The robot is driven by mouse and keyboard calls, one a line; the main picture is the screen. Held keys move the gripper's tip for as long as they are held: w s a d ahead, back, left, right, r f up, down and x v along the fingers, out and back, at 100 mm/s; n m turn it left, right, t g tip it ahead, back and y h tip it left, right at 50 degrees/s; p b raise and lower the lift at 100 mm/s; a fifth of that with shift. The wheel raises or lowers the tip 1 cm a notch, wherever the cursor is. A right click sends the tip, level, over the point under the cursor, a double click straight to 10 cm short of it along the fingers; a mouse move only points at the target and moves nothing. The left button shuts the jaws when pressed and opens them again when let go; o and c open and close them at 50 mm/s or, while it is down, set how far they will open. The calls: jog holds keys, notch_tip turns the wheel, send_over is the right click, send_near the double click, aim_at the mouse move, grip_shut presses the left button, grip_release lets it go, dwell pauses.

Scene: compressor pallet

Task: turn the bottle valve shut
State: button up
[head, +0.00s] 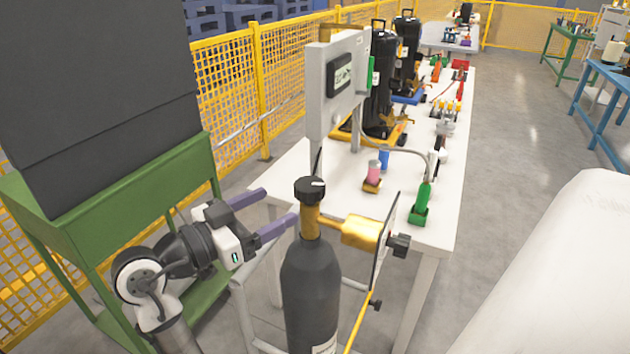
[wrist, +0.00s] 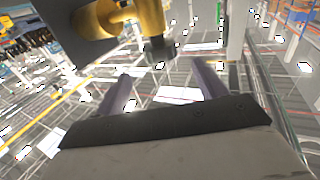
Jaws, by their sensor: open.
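The black gas bottle (head: 311,290) stands upright at the front in the head view. Its valve is a black round knob (head: 310,188) with a white mark, on top of a gold neck (head: 309,223). My gripper (head: 280,205) is open and empty, just left of the neck, with its two purple fingers pointing towards it. In the wrist view, which looks upside down, the black knob (wrist: 158,48) and gold neck (wrist: 150,15) show beyond and between the fingertips (wrist: 160,78). The knob appears outside the grip. Contact cannot be told.
A gold regulator (head: 361,232) with a dark knob (head: 399,245) and a plate juts right from the neck. The white table (head: 330,200) with a grey control box (head: 335,85) stands behind. A green stand (head: 100,190) is left. Grey floor (head: 505,130) is clear at the right.

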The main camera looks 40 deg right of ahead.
aim_at(319, 182)
jog(key=d+p, duration=0.2)
jog(key=d, duration=0.9)
jog(key=shift+d+p, duration=0.2)
jog(key=shift+p, duration=0.2)
jog(key=shift+c, duration=0.4)
jog(key=c, duration=0.9)
jog(key=m+g+b, duration=0.2)
jog(key=g, duration=0.1)
jog(key=shift+s+a+f, duration=0.1)
jog(key=shift+f, duration=0.1)
jog(key=shift+s+r+m+g+y+b, duration=0.15)
jog(key=shift+m+g+y+b, duration=0.3)
jog(key=shift+m+g, duration=0.4)
jog(key=shift+s+r+m+g+y+b, duration=0.15)
jog(key=shift+m+g+y+b, duration=0.3)
jog(key=shift+g, duration=0.7)
jog(key=o, duration=1)
jog(key=shift+f, duration=0.1)
jog(key=shift+a, duration=0.1)
